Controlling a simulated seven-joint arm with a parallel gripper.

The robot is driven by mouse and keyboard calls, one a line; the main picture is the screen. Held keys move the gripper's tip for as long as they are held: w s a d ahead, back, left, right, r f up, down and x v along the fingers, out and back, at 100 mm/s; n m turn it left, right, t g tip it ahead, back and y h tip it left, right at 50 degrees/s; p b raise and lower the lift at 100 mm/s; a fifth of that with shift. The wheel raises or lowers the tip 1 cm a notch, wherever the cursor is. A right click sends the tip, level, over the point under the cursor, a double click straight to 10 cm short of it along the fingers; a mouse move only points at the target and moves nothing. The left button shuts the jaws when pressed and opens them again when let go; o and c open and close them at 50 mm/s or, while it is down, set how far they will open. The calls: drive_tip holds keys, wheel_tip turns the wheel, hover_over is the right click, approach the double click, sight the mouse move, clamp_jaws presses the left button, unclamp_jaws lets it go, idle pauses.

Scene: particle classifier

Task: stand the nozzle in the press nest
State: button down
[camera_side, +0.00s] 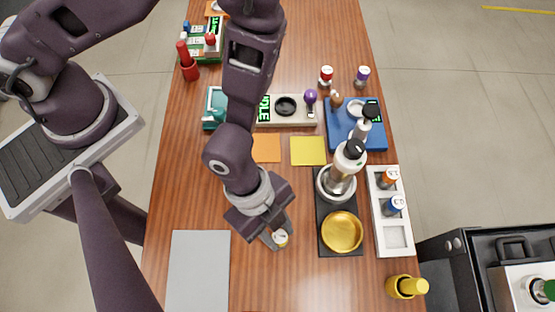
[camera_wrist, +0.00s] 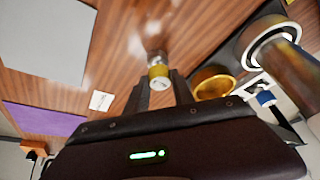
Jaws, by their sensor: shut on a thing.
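My gripper (camera_side: 277,237) is shut on a small white-and-yellow piece (camera_side: 281,239), low over the front middle of the table. In the wrist view this piece (camera_wrist: 158,74) has a yellow band, a pale end and a shiny narrower part beyond, between the fingertips. I cannot tell whether it is the nozzle or whether it touches the table. A blue machine (camera_side: 340,143) with a round pale spot, a small display and a black-knobbed part stands at the back right. A pale unit (camera_side: 298,120) with a dark ring and purple knob stands at the back. I cannot tell which holds the press nest.
Right of my gripper is a black base (camera_side: 326,246) with a gold dish (camera_side: 342,232) and a tall black-capped column. A white tray (camera_side: 392,239) holds capped vials. A yellow fixture (camera_side: 401,287) stands front right. A grey mat (camera_side: 199,270) lies front left.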

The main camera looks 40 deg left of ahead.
drive_tip(key=shift+f, duration=0.15)
drive_tip(key=c, duration=1.1)
unclamp_jaws()
drive_tip(key=v, duration=1.2)
drive_tip(key=w+a+r+n+t+y, duration=0.25)
drive_tip(key=w+a+r+n, duration=0.25)
drive_tip(key=w+a+r, duration=0.35)
drive_tip(key=a+r+n+t, duration=0.1)
drive_tip(key=a+r+n, duration=0.2)
drive_tip(key=a+r, duration=0.1)
drive_tip(key=a+r+n+t+y, duration=0.1)
drive_tip(key=a+r+n, duration=0.2)
drive_tip(key=a+r, duration=0.1)
drive_tip(key=a+r+n+t+y, duration=0.1)
drive_tip(key=a+r+n, duration=0.2)
drive_tip(key=a, duration=0.3)
drive_tip(key=shift+s+r, duration=0.15)
drive_tip(key=shift+r, duration=0.6)
drive_tip(key=shift+o, duration=0.4)
drive_tip(key=s+a+r+n, duration=0.2)
drive_tip(key=s+a+n, duration=0.1)
drive_tip(key=s+n, duration=0.1)
drive_tip(key=shift+s+r, duration=0.35)
drive_tip(key=shift+s, duration=0.25)
